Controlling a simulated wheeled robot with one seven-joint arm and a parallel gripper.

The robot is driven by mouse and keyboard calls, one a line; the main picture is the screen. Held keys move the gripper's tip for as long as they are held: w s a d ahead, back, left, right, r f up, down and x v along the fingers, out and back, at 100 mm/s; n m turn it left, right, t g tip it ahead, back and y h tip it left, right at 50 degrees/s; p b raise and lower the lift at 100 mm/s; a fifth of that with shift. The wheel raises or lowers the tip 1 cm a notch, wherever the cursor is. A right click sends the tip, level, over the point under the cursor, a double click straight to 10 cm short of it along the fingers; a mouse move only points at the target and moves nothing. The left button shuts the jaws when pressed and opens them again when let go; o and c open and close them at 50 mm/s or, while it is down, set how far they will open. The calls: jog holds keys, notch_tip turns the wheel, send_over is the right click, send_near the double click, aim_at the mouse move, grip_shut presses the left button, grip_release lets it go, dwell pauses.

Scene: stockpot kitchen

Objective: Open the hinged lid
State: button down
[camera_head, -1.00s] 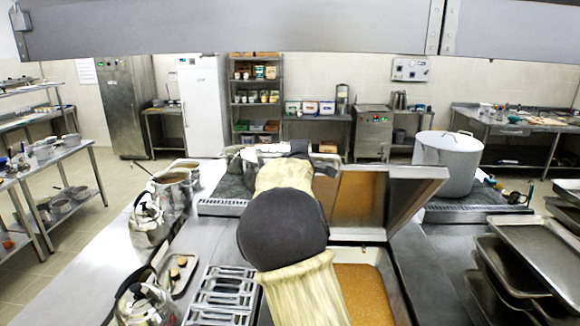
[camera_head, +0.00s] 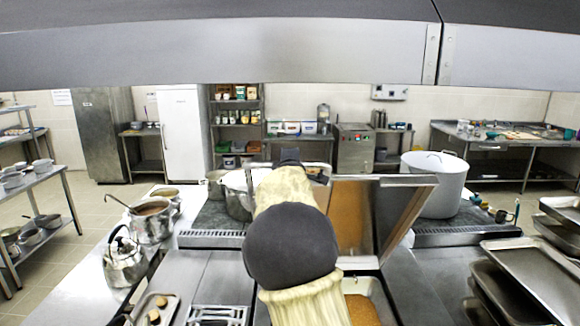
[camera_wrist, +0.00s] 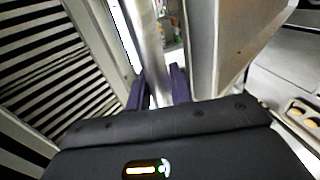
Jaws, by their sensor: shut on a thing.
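The hinged lid (camera_head: 405,212) stands raised over a rectangular pan, tilted up at its back edge, with its brownish inner face turned toward me. The pan (camera_head: 392,312) below has orange-brown contents, partly hidden by my arm. In the wrist view, my gripper (camera_wrist: 159,88) has its two dark fingers on either side of a shiny metal bar, the lid's handle (camera_wrist: 150,45), and is shut on it. The pale lid wall (camera_wrist: 215,50) runs beside it. In the head view my arm hides the handle and the fingertips.
A large white stockpot (camera_head: 435,187) stands right of the lid. Metal trays (camera_head: 530,275) are stacked at the right. A kettle (camera_head: 124,265) and a pot with a ladle (camera_head: 152,222) are on the left counter. A grey hood (camera_head: 220,50) spans the top of the view.

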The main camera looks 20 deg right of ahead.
jog(key=c, duration=1.3)
grip_release()
jog(key=shift+f, duration=0.2)
jog(key=shift+a, duration=0.1)
jog(key=shift+s+r, duration=0.1)
jog(key=shift+s, duration=0.05)
jog(key=b+v, duration=1.6)
jog(key=v, duration=0.1)
jog(key=shift+s+r, duration=0.1)
